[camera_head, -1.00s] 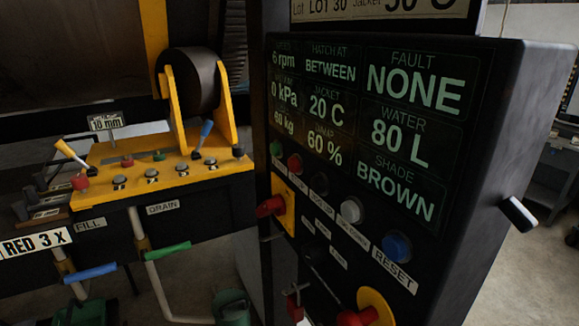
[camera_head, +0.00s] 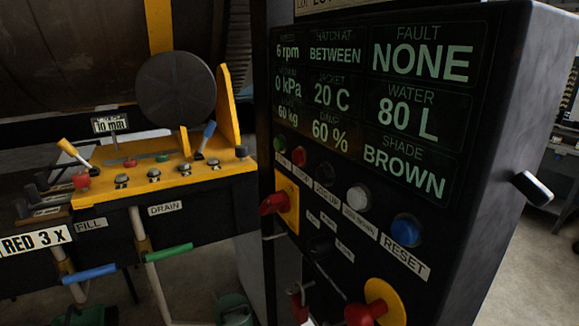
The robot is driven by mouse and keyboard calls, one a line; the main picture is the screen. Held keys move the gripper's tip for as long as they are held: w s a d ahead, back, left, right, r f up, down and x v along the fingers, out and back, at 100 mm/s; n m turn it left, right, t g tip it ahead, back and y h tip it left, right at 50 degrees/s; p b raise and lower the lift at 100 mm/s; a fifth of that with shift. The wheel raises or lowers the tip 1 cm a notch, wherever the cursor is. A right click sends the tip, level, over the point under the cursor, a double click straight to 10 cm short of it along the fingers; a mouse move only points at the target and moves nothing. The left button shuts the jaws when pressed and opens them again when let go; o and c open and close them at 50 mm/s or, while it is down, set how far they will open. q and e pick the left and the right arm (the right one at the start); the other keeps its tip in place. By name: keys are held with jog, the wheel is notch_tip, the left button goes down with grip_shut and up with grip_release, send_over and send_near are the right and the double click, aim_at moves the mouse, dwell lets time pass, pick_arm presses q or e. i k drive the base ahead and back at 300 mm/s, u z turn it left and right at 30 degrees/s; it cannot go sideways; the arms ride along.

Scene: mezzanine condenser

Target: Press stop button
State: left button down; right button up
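The black control panel (camera_head: 462,150) fills the right half of the head view. A red button (camera_head: 298,155), which looks like the stop button, sits on it in a slanting row, between a green button (camera_head: 280,143) and a black button (camera_head: 325,173). The small label under the red button is too blurred to read surely. A white button (camera_head: 357,197) and a blue button (camera_head: 406,229) labelled RESET follow lower right. The display (camera_head: 366,110) reads 6 rpm, hatch BETWEEN and fault NONE. Neither of my grippers shows, and nothing covers the red button.
A red handle (camera_head: 274,203) on a yellow plate sticks out below the buttons. A red knob on a yellow disc (camera_head: 383,297) is lower right. At left, a yellow console (camera_head: 160,173) carries levers and small buttons. Green (camera_head: 168,252) and blue (camera_head: 90,273) handles hang below it.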

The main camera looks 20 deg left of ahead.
aim_at(298, 158)
jog(key=k, duration=0.4)
jog(key=z, duration=1.5)
jog(key=i, duration=1.25)
jog(key=u, duration=2.65)
jog(key=i, duration=0.5)
jog(key=z, duration=0.1)
